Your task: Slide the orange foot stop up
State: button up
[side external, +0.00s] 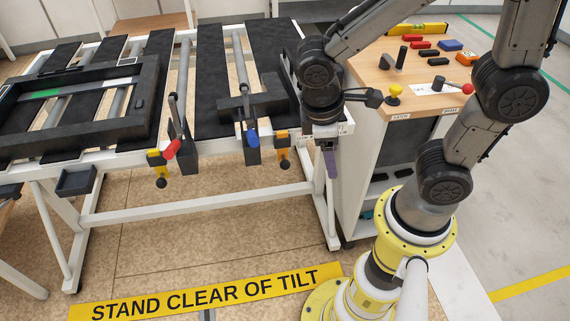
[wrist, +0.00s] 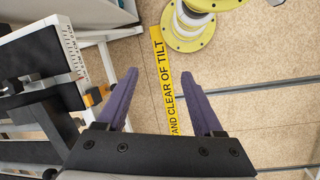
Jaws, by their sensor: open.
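An orange foot stop (side external: 283,143) with a black knob below it sits on the front rail of the white tilt table, right of the blue-handled clamp. It also shows in the wrist view (wrist: 94,97), left of my fingers. A yellow stop (side external: 154,159) with a black knob is further left on the same rail. My gripper (side external: 331,165) hangs off the right end of the table, to the right of the orange stop and apart from it. In the wrist view my gripper (wrist: 161,75) has its two purple fingers spread, with only floor and the yellow sign between them.
A red-handled lever (side external: 172,149) and a blue-handled clamp (side external: 252,139) stand along the front rail. A dark frame (side external: 140,115) lies on the table's left part. A wooden-topped cabinet (side external: 375,72) with small items stands close on the right.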

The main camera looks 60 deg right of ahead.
notch_tip(320, 180, down, 8)
jog(key=w+f+n+g+h, duration=0.1)
jog(key=n+g+h, duration=0.1)
jog(key=n+h, duration=0.35)
jog(key=n+t+h, duration=0.7)
jog(key=n+t, duration=0.5)
jog(key=t, duration=0.1)
send_near(285, 169)
jog(key=shift+m, duration=0.25)
jog(key=x, duration=1.1)
jog(key=shift+w+d+r, duration=0.15)
jog(key=shift+d, duration=0.05)
grip_shut()
